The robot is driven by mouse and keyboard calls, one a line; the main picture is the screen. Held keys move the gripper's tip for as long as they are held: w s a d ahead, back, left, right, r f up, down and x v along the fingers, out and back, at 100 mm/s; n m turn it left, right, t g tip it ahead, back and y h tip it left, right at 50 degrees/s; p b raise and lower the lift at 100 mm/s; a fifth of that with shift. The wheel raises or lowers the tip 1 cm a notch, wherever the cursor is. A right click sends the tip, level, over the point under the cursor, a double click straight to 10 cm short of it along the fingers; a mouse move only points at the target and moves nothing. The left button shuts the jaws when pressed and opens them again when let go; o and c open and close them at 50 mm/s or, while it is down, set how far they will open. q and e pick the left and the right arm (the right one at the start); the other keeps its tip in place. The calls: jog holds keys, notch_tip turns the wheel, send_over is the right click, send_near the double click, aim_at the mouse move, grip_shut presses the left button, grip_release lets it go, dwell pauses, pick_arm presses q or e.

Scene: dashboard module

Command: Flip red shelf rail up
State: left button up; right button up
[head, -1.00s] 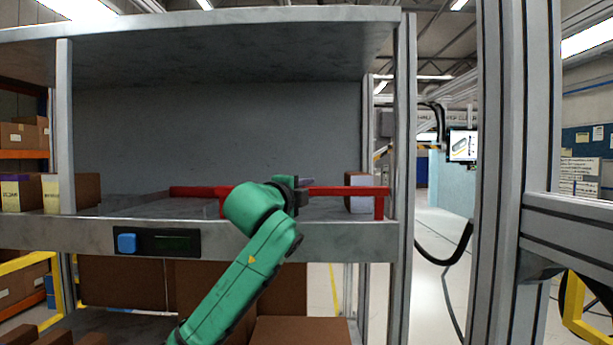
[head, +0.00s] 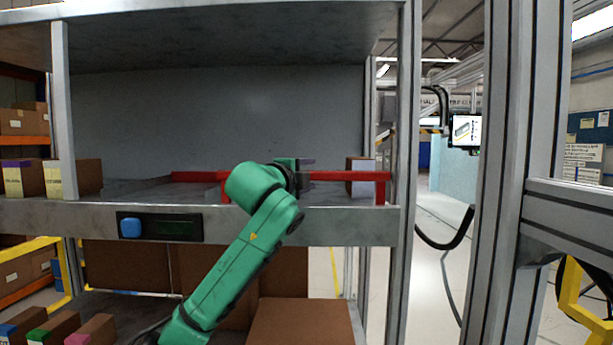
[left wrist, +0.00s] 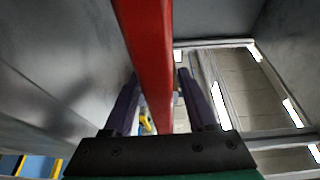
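The red shelf rail (head: 345,176) runs across the front of the grey shelf (head: 330,226), with a short red leg near each end of the part I see. My left arm hides part of its middle. My left gripper (head: 306,163) is at the rail, right of the middle of the shelf. In the left wrist view the rail (left wrist: 150,55) passes between the two purple fingers of the left gripper (left wrist: 161,100). The fingers are apart, with a gap on each side of the rail. My right gripper is not in view.
A black panel with a blue button (head: 131,227) is on the shelf's front edge. A box (head: 361,176) stands behind the rail at right. A metal upright (head: 405,150) bounds the shelf. Brown boxes (head: 300,322) lie below.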

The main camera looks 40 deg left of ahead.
pick_arm(q)
jog(key=shift+s+d+f, duration=0.1)
jog(key=shift+s, duration=0.2)
jog(key=b+v, duration=0.1)
jog(key=v, duration=0.1)
jog(key=b+v, duration=0.1)
jog(key=v, duration=0.1)
jog(key=b+v, duration=0.2)
jog(key=shift+f, duration=0.25)
jog(key=b+v, duration=0.2)
jog(key=v, duration=0.6)
jog(key=shift+r, duration=0.35)
